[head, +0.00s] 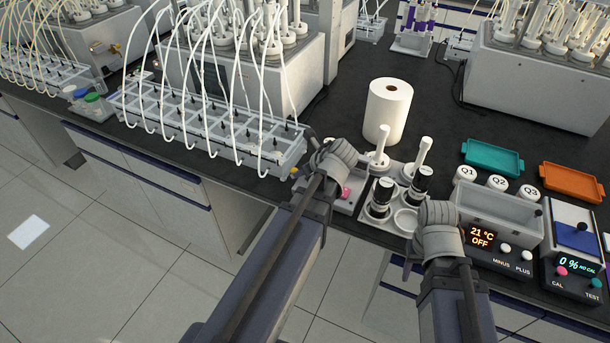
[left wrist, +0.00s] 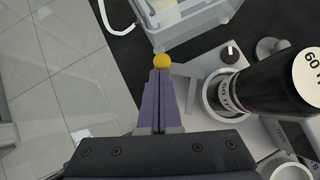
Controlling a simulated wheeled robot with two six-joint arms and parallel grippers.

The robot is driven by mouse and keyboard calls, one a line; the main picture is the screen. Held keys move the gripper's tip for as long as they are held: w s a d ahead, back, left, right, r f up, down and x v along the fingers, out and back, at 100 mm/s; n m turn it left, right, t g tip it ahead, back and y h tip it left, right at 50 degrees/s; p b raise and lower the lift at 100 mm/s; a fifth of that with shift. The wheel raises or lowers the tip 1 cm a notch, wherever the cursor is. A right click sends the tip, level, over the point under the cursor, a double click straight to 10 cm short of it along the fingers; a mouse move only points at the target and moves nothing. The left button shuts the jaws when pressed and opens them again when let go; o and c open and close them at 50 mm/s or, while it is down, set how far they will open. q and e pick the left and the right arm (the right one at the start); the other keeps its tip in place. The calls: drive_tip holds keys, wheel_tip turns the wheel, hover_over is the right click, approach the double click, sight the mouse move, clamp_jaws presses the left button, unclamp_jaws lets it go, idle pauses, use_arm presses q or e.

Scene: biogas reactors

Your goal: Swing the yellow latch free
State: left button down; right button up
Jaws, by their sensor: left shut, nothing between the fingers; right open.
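The yellow latch shows as a small round yellow knob (left wrist: 161,60) in the left wrist view, just beyond my fingertips at the edge of a clear-walled tray. I cannot tell whether they touch. My left gripper (left wrist: 160,75) is shut with nothing between its purple fingers.
A white paper roll (head: 387,110) stands behind. White tubes arch over the rack. Teal (head: 492,157) and orange (head: 571,182) trays lie at right. The bench's front edge is near.

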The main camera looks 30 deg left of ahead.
use_arm(q)
drive_tip(key=shift+a, duration=0.35)
drive_tip(key=shift+s, duration=0.1)
idle(0.5)
